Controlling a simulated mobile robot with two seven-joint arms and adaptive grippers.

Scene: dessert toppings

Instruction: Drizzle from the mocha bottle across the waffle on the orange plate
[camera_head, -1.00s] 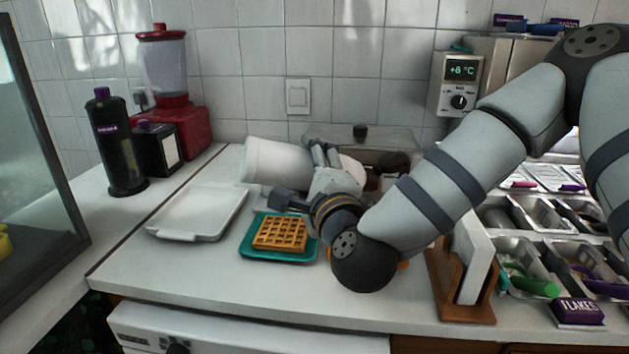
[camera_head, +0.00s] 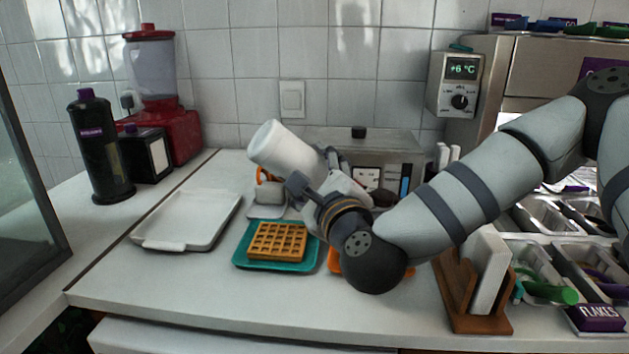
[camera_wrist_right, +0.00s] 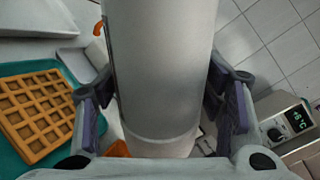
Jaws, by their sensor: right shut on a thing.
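My right gripper (camera_head: 322,188) is shut on a white cylindrical bottle (camera_head: 284,148), held tilted above the counter with one end up to the left. In the right wrist view the bottle (camera_wrist_right: 165,65) sits between the fingers of the gripper (camera_wrist_right: 165,110); no label shows, so I cannot tell its flavour. A waffle (camera_head: 277,241) lies on a teal plate (camera_head: 243,262), left of my wrist. A bit of an orange plate (camera_head: 334,261) shows beside my wrist; its top is hidden by my arm, and I see no waffle on it. My left gripper is not in view.
A white tray (camera_head: 152,243) lies left of the teal plate. A wooden holder (camera_head: 462,300) and topping bins (camera_head: 540,258) stand on the right. A black bottle (camera_head: 97,150) and red blender (camera_head: 180,135) are at the back left.

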